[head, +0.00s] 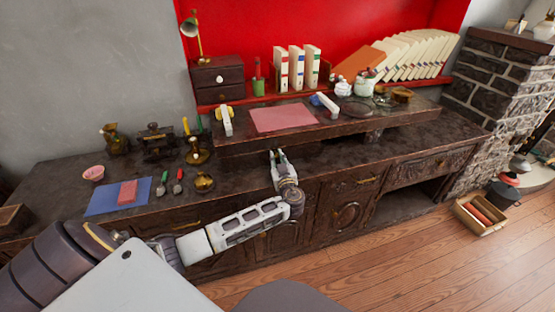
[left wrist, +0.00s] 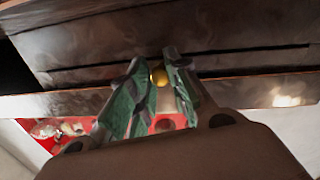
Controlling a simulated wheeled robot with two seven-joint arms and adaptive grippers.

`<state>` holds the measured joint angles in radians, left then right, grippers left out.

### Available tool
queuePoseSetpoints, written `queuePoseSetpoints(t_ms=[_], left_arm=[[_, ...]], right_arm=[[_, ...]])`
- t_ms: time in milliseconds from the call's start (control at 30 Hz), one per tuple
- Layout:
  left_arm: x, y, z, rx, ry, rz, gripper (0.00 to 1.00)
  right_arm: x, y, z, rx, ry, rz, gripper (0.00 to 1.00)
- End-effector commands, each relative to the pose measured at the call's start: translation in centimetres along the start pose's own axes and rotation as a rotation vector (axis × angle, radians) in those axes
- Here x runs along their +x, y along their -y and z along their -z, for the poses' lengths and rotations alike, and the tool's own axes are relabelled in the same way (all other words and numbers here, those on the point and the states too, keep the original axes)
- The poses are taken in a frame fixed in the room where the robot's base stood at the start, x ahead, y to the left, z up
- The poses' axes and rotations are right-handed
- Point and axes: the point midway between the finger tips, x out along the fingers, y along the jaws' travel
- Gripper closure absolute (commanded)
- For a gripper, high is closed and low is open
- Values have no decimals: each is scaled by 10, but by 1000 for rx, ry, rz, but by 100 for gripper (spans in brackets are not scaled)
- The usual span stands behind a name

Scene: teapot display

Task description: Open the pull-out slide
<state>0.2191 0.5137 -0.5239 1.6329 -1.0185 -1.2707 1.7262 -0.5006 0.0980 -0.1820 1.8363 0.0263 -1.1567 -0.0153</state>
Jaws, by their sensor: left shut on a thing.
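A small gold knob (left wrist: 159,77) shows between the fingers of my left gripper (left wrist: 157,92) in the left wrist view. The fingers are closed on it. Behind the knob is the dark wooden front of the pull-out slide (left wrist: 225,62), with thin dark gaps along it. In the head view my left gripper (head: 277,156) is at the front edge of the raised shelf (head: 355,125) on the desk. The knob is hidden there, and I cannot tell how far the slide stands out. My right gripper is not in view.
A pink sheet (head: 285,117), a white-handled stamp (head: 327,104) and jars stand on the raised shelf. A blue mat (head: 105,203) and brass items (head: 198,152) are on the desk to the left. The wooden floor (head: 400,260) in front is clear, apart from a crate (head: 483,215) at right.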

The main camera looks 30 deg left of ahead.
Motion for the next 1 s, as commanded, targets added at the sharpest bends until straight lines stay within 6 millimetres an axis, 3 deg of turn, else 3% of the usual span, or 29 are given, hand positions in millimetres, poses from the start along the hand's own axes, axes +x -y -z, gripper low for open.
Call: queuePoseSetpoints(t_ms=[567,1000], left_arm=[[-8,0,-1,0,1,0,100],[-54,-3,-4,-3,2,1,100]], right_arm=[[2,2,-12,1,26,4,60],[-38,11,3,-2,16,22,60]])
